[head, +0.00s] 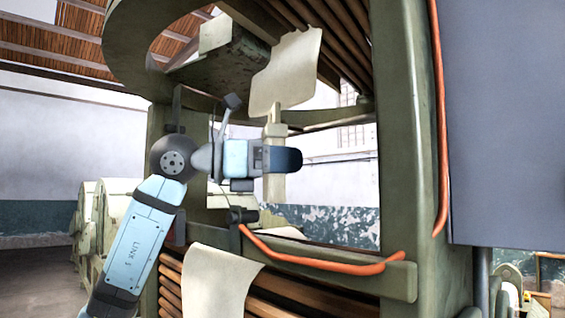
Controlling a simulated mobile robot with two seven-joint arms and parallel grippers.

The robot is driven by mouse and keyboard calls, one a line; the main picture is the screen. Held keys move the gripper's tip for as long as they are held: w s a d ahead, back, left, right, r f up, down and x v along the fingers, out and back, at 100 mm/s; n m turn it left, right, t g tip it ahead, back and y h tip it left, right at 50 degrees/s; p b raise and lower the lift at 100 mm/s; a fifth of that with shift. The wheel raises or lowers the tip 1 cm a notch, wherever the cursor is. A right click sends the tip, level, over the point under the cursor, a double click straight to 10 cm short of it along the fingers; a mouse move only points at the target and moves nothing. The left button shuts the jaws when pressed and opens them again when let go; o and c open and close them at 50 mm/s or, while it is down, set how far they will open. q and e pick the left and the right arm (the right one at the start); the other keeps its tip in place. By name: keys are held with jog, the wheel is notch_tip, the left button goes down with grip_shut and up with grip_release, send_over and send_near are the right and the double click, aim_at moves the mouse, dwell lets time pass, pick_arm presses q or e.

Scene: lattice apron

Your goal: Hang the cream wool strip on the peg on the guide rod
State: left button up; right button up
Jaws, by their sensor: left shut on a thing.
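My left gripper (284,160) is seen from behind and the side, in front of the green machine frame. Its fingertips are hidden. A narrow pale cream piece (275,187) shows just below it, and a matching part with a wider block shows just above. My right gripper is not in view.
Another sheet (217,282) drapes over the lower slats. An orange cable (330,264) crosses the green frame (405,140). A grey panel (505,120) fills the right.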

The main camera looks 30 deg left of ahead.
pick_arm(q)
jog(key=shift+w, duration=0.1)
jog(key=shift+w+d, duration=0.25)
jog(key=shift+w, duration=0.4)
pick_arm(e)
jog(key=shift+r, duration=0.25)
pick_arm(q)
jog(key=shift+w+r+p, duration=0.15)
jog(key=shift+w+p, duration=0.1)
jog(key=shift+p, duration=0.2)
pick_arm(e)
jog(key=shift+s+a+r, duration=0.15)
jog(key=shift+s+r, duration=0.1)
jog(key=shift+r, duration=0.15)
pick_arm(q)
jog(key=shift+r, duration=0.2)
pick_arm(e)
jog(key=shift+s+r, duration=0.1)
pick_arm(q)
jog(key=shift+w+d, duration=0.1)
jog(key=shift+w, duration=0.15)
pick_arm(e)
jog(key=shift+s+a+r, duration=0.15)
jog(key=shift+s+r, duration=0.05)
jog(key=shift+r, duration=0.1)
pick_arm(q)
jog(key=shift+s+f, duration=0.15)
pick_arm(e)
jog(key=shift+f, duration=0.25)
